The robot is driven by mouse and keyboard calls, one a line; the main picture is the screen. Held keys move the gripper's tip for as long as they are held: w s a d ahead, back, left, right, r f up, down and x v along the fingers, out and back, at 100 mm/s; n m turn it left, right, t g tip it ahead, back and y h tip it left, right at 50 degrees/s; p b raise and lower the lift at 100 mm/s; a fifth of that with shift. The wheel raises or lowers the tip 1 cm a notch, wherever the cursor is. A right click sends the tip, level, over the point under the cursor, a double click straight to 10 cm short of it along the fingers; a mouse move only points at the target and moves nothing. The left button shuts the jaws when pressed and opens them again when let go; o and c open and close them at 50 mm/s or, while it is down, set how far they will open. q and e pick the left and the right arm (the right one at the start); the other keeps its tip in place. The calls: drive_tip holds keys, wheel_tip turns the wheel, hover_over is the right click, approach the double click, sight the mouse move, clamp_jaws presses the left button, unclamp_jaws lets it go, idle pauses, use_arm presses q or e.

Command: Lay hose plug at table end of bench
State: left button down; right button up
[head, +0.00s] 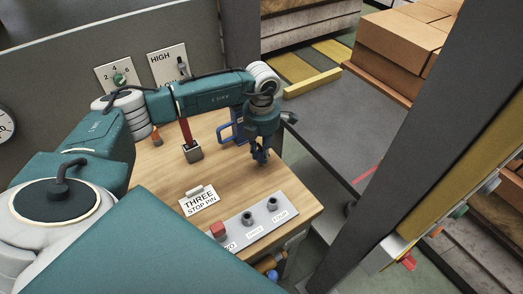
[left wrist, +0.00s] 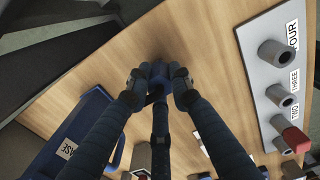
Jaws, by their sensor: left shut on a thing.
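My left gripper (head: 261,157) reaches down over the right part of the wooden bench (head: 160,175). In the left wrist view my left gripper (left wrist: 158,88) is shut on a small dark blue piece, which looks like the hose plug (left wrist: 158,70). The fingers cover much of it, and I cannot tell whether it touches the bench top. My right gripper is not in view.
A blue handled thing (head: 228,132) lies behind the gripper. A red lever in a grey block (head: 192,153) and a THREE STOP PIN card (head: 198,200) stand on the bench. A dark post (head: 400,150) rises at right.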

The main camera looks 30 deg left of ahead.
use_arm(q)
drive_tip(key=c, duration=1.5)
unclamp_jaws()
drive_tip(key=shift+f, duration=0.1)
drive_tip(key=shift+c, duration=0.2)
drive_tip(key=shift+r, duration=0.5)
wheel_tip(320, 180, up, 11)
drive_tip(key=b, duration=0.3)
drive_tip(key=shift+r+b, duration=0.2)
drive_tip(key=shift+b, duration=0.2)
